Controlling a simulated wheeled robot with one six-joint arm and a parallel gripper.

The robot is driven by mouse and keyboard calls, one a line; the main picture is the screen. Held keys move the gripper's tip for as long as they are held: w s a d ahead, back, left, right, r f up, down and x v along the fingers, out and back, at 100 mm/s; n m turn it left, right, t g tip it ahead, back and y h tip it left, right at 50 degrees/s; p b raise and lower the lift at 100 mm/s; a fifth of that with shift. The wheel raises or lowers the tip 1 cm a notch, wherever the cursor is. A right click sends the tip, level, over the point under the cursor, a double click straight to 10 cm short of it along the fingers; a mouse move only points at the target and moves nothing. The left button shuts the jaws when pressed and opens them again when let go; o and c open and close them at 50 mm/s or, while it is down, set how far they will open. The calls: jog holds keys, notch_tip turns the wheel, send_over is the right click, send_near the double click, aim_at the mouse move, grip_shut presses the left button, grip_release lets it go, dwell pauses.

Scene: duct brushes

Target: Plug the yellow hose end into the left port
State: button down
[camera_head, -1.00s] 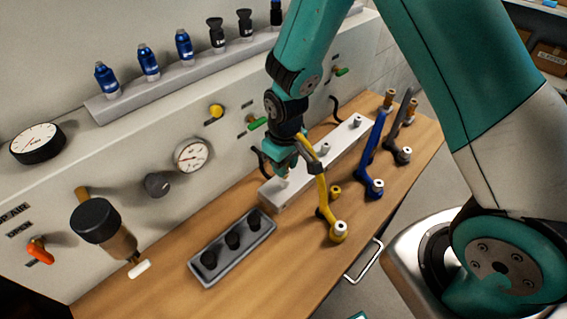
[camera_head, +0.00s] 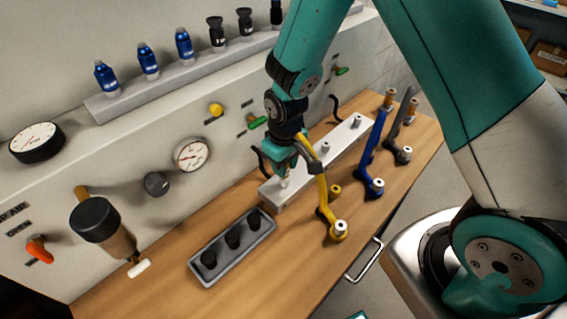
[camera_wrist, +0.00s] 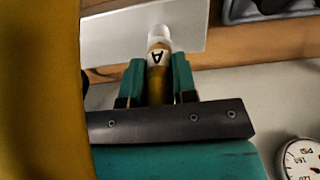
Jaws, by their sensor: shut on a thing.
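My gripper (camera_head: 283,168) is shut on the yellow hose end (camera_wrist: 159,72), a brass-coloured fitting with a white band lettered A. It points at the white port block (camera_head: 303,177), over its left end, where the left port is. A pale cylinder (camera_wrist: 159,35) shows at the fitting's tip in the wrist view; I cannot tell whether the fitting is seated in the port or just touching it. The yellow hose (camera_head: 322,190) runs from beside my gripper down to a white-topped fitting on the table. It also fills the left of the wrist view (camera_wrist: 40,90).
Two other ports (camera_head: 326,148) (camera_head: 357,121) stand on the block. A blue hose (camera_head: 371,145) and a grey hose (camera_head: 397,128) stand to the right. A grey tray (camera_head: 233,245) with black pieces lies front left. The gauge panel (camera_head: 130,190) rises behind.

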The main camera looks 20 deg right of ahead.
jog(key=shift+f, duration=0.4)
jog(key=c, duration=0.8)
grip_release()
notch_tip(320, 180, up, 18)
jog(key=b, duration=0.2)
jog(key=shift+s+f+b, duration=0.15)
jog(key=shift+f+b, duration=0.1)
jog(key=shift+b, duration=0.05)
jog(key=shift+s, duration=0.1)
jog(key=s+a+r+y, duration=0.1)
jog(key=s+r, duration=0.1)
jog(key=s, duration=0.4)
jog(key=s+a+r+n+y, duration=0.1)
jog(key=s+a+r, duration=0.1)
jog(key=s, duration=0.5)
jog(key=s+a+r+n+y, duration=0.1)
jog(key=s+r+y, duration=0.1)
jog(key=s, duration=0.4)
jog(key=shift+s+a, duration=0.3)
jog(key=shift+a, duration=0.1)
